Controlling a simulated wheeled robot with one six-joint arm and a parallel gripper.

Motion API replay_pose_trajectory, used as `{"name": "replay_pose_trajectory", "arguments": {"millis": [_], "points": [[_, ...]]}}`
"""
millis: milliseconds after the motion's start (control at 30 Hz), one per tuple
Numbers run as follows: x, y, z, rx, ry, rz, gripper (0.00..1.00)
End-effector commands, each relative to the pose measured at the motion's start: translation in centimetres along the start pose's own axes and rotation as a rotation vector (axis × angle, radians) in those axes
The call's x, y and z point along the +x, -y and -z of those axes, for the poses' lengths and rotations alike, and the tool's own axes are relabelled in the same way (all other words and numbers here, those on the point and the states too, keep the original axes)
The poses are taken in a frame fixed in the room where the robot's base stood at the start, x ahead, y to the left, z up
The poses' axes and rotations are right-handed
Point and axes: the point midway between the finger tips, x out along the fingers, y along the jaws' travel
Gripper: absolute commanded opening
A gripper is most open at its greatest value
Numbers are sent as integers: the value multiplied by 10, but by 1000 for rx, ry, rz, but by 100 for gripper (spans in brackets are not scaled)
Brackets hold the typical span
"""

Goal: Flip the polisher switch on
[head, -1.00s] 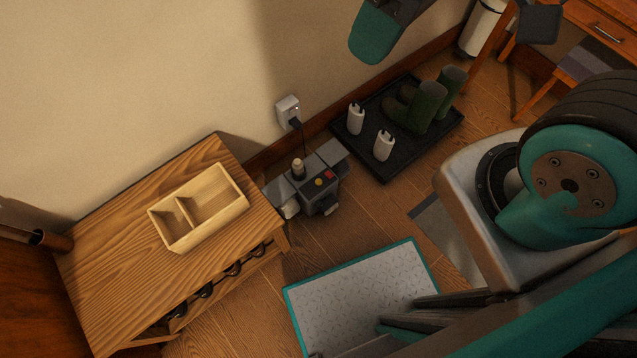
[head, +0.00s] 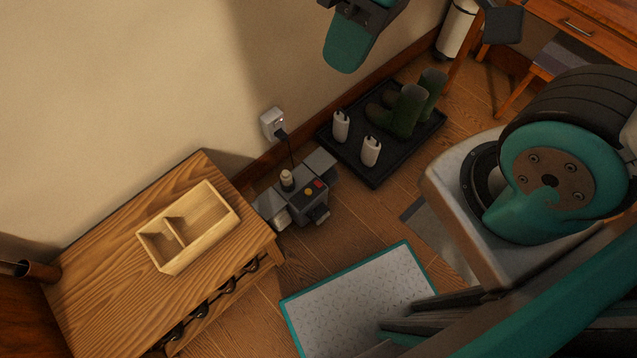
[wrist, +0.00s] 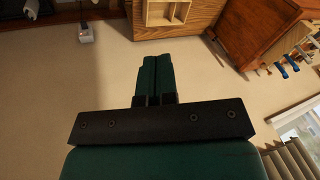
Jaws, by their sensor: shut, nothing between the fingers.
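The polisher (head: 318,205) is a grey machine on the floor in the head view, between the wooden bench and the black tray. Its top has a short light knob, a red patch and an orange patch. A dark cord runs up from it to a white wall socket box (head: 270,120). A small reddish spot shows on the box's face. The box also shows at the upper left of the wrist view (wrist: 86,36). My gripper (wrist: 158,60) is shut and empty in the wrist view, with bare wall around it, apart from the box. The fingertips are not clear in the head view.
A wooden bench (head: 95,290) with a divided wooden box (head: 205,235) stands left of the polisher. A black tray (head: 375,178) with boots (head: 405,112) and white bottles (head: 370,152) is to its right. A teal-edged mat (head: 350,300) lies in front. A desk is at upper right.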

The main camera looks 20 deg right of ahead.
Motion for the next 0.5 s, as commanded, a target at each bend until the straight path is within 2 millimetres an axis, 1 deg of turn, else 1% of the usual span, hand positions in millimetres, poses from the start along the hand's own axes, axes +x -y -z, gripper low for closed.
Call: {"name": "replay_pose_trajectory", "arguments": {"millis": [167,367,400,467,500], "points": [[42,-25,10,-61,15,-14,0],[113,-79,30,-207,51,-42,0],[128,-90,34,-241,58,-48,0],[150,-107,39,-287,72,-55,0],[166,-118,42,-320,82,-60,0]]}}
